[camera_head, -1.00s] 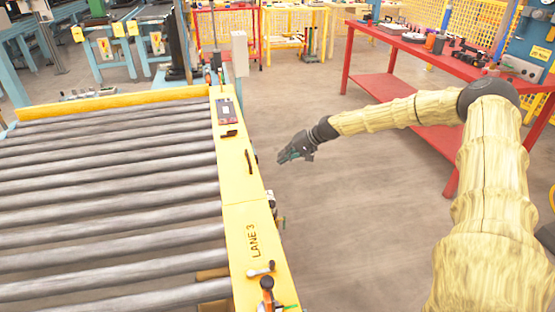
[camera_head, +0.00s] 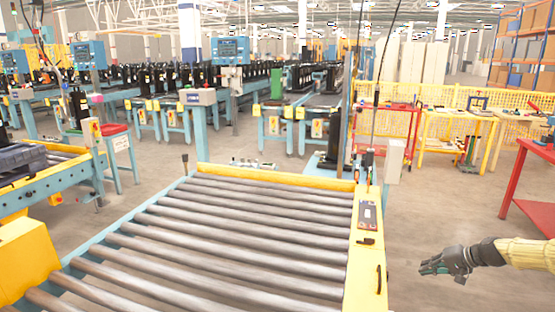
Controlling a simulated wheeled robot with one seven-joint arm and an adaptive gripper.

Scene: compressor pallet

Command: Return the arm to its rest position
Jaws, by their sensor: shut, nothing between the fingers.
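My gripper (camera_head: 438,264) shows at the lower right of the head view, at the end of my arm in its yellow sleeve (camera_head: 528,253). It points left, over open floor just right of the roller conveyor's yellow side rail (camera_head: 366,258). Its fingers are shut and hold nothing. It appears apart from the rail. Most of my arm is outside the picture.
The roller conveyor (camera_head: 215,235) is empty and fills the lower middle. A red table (camera_head: 530,212) stands at the right edge. Blue and yellow stands (camera_head: 273,135) and a red shelf (camera_head: 385,135) are behind. Floor (camera_head: 440,205) between conveyor and tables is clear.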

